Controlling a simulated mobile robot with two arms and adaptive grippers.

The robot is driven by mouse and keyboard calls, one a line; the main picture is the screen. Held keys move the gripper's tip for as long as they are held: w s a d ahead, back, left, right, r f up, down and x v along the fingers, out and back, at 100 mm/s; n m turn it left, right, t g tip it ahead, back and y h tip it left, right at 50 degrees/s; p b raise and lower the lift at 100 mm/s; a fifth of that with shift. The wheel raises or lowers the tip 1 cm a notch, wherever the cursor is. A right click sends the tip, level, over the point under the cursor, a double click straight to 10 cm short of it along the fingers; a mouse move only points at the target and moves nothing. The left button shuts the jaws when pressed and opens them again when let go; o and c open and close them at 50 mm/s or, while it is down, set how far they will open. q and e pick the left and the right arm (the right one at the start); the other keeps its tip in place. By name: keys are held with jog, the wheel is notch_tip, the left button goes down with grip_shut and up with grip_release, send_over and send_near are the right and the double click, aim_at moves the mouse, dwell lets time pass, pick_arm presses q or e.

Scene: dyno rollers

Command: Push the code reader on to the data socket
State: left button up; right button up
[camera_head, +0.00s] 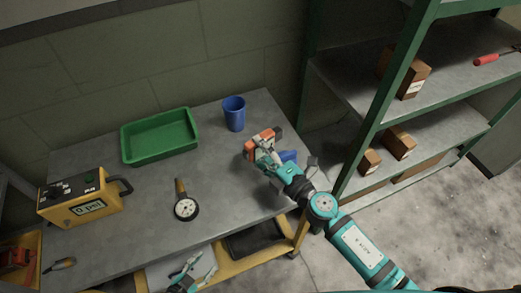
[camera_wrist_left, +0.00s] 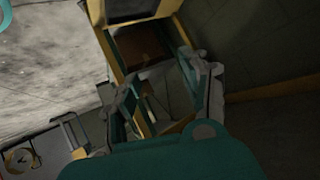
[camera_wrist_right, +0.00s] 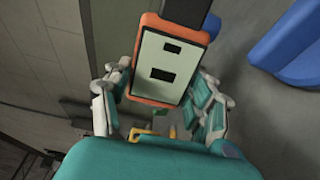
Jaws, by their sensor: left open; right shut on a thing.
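The orange-edged device (camera_head: 264,137), which I take to be the code reader, is above the right part of the grey table. In the right wrist view its pale face (camera_wrist_right: 163,68) shows two dark rectangles, and a dark block adjoins its upper end. My right gripper (camera_head: 266,153) is shut on it, with fingers (camera_wrist_right: 160,98) on both sides. My left gripper (camera_head: 195,268) is open and empty at the table's front edge; its fingers (camera_wrist_left: 165,90) are spread in the left wrist view. I cannot make out the data socket.
A green tray (camera_head: 160,153), blue cup (camera_head: 234,108), round dial gauge (camera_head: 186,207) and yellow box with a display (camera_head: 66,208) are on the table. A blue thing (camera_head: 289,156) is beside my right gripper. A green-framed shelf (camera_head: 370,125) with cartons stands right.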

pick_arm(q)
jog(key=s+d+r+m+g+h, duration=0.3)
jog(key=d+r+m+g+h, duration=0.15)
jog(key=d+r+m, duration=0.4)
jog(key=s+d+r+m+g+h, duration=0.3)
jog(key=d+r+m+h, duration=0.25)
jog(key=r, duration=0.55)
jog(key=s+d+r+m+g+h, duration=0.3)
jog(key=d+r+m+h, duration=0.1)
jog(key=d+r+m, duration=0.4)
notch_tip(320, 180, up, 3)
jog(key=w+a+m, duration=0.1)
jog(key=w+a, duration=0.1)
jog(key=n+t+y, duration=0.5)
jog(key=n+t, duration=0.6)
jog(key=n, duration=1)
send_near(245, 156)
jog(key=x, duration=1)
jog(key=shift+w+d, duration=0.2)
jog(key=shift+w, duration=0.05)
